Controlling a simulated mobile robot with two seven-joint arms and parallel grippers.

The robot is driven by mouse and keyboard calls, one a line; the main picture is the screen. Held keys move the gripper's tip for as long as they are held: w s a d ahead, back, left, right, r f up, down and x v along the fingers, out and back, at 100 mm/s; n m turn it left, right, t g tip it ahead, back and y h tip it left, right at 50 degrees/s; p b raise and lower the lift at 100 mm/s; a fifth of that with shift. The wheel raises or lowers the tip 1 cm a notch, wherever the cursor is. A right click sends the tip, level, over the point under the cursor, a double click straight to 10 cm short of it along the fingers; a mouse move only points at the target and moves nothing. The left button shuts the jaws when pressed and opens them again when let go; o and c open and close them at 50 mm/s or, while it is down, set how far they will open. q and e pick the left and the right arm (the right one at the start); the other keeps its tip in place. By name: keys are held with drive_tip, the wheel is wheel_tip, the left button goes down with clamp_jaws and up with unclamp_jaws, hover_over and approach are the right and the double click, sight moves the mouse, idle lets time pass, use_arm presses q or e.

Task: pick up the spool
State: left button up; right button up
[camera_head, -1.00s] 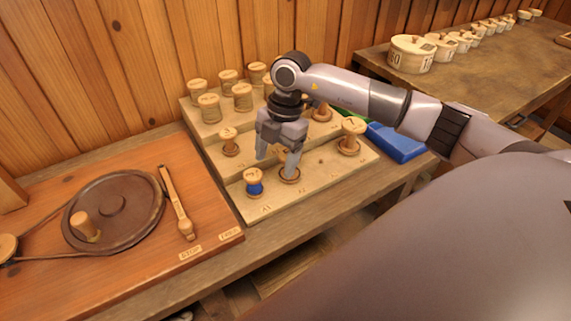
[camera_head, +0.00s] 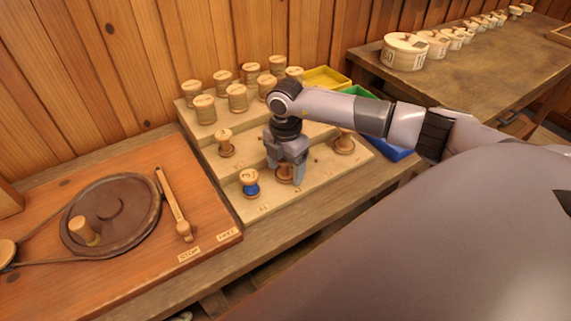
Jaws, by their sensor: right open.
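A brown wooden spool (camera_head: 285,174) stands on the lowest step of the stepped wooden rack (camera_head: 309,182). My right gripper (camera_head: 286,178) comes down over it, open, with its fingers at the spool's sides. The fingers hide much of the spool, and I cannot tell whether they touch it. To its left stands a spool with blue thread (camera_head: 250,188). Another spool (camera_head: 344,142) stands to the right, partly behind my arm. My left gripper is not in view.
Yellow (camera_head: 326,77), green (camera_head: 360,91) and blue (camera_head: 400,154) trays lie behind my arm. A board with a round wheel (camera_head: 130,205) is at left. Round boxes (camera_head: 405,52) line the back table.

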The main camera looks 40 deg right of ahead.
drive_tip(key=c, duration=0.8)
drive_tip(key=shift+r, duration=0.2)
